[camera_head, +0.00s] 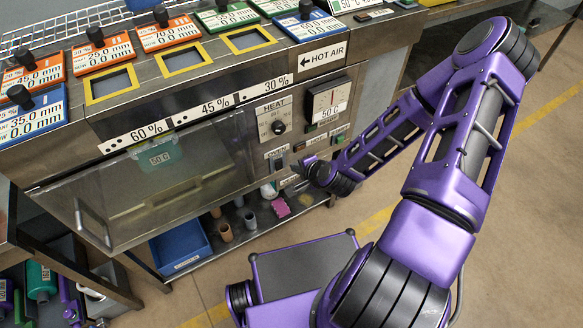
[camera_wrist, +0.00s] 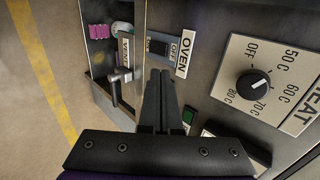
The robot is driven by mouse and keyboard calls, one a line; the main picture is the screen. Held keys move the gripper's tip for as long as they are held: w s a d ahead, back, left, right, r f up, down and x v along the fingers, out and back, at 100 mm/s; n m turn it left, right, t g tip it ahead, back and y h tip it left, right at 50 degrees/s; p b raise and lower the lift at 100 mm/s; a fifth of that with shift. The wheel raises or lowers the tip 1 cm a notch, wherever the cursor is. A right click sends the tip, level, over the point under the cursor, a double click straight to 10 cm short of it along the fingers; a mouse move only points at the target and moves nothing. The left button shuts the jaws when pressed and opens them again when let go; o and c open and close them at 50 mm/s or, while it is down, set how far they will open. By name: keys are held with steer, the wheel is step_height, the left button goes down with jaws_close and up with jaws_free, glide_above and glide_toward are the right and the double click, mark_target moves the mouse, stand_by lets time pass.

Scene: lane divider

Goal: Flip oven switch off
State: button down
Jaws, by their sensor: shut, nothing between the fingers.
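The oven switch (camera_wrist: 158,46) is a small dark rocker beside the white OVEN label (camera_wrist: 184,52) in the wrist view. Its on or off position is not clear. My gripper (camera_wrist: 160,73) is shut and empty, its fingertips just below the switch in the wrist picture; I cannot tell whether they touch it. In the head view my gripper (camera_head: 298,169) is at the lower part of the control panel, beside the OVEN label (camera_head: 276,152), and my arm hides part of that area.
The heat dial (camera_wrist: 252,85) is to the right in the wrist view. A water label (camera_wrist: 125,47) and metal tap (camera_wrist: 121,75) are to the left. A green button (camera_wrist: 188,116) is close to my fingers. In the head view, a blue bin (camera_head: 180,246) stands on the lower shelf.

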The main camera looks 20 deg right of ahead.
steer(key=shift+w+r+v, duration=0.15)
steer(key=shift+v, duration=0.95)
steer(key=shift+w+r+v, duration=0.15)
steer(key=shift+v, duration=0.95)
steer(key=shift+p, duration=0.3)
